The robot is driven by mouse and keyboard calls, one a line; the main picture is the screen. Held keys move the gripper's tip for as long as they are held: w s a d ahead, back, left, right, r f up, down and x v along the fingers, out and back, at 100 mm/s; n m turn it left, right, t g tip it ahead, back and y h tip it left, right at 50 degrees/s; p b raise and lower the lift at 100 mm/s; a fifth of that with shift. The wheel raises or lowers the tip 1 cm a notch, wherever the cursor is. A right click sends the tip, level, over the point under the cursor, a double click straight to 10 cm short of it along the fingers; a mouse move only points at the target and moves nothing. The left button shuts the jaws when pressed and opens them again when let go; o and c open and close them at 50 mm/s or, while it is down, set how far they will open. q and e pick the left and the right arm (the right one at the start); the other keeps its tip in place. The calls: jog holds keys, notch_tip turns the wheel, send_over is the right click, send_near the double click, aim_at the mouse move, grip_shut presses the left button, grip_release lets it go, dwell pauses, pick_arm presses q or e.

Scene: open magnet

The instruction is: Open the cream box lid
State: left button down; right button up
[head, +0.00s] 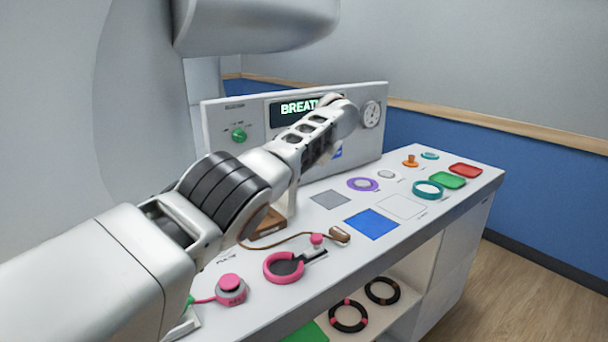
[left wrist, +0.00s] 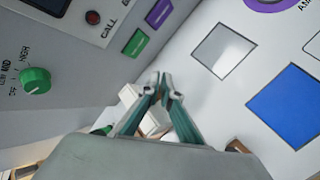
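I cannot clearly make out a cream box with its lid. In the left wrist view, a small pale cream-white block (left wrist: 154,121) shows behind and between my left fingers, partly covered by them. My left gripper (left wrist: 162,78) has its two fingertips drawn together, with nothing visible between the tips. In the head view my left arm reaches over the counter toward the console, and its gripper is hidden behind the arm. A pale upright piece (head: 291,200) and a brown wooden block (head: 268,223) show just below that arm. My right gripper is in neither view.
A console with a lit display (head: 285,109) and a green knob (head: 239,136) stands along the back. A blue square (head: 372,223), a grey square (head: 330,199), a pink ring (head: 283,268), a purple ring (head: 362,184) and a green tray (head: 448,180) are on the counter.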

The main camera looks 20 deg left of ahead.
pick_arm(q)
jog(key=shift+g, duration=0.4)
jog(key=f, duration=0.1)
jog(key=d+f, duration=0.1)
jog(key=f+b, duration=0.1)
jog(key=f, duration=0.1)
jog(key=shift+s+d+f, duration=0.1)
jog(key=shift+s+d, duration=0.05)
jog(key=shift+d, duration=0.1)
jog(key=c, duration=2.6)
grip_release()
jog(key=o, duration=0.8)
jog(key=shift+s+d+r, duration=0.15)
jog(key=shift+d+r, duration=0.1)
jog(key=shift+r, duration=0.15)
jog(key=shift+a+r, duration=0.3)
jog(key=shift+a, duration=0.1)
jog(key=shift+r, duration=0.3)
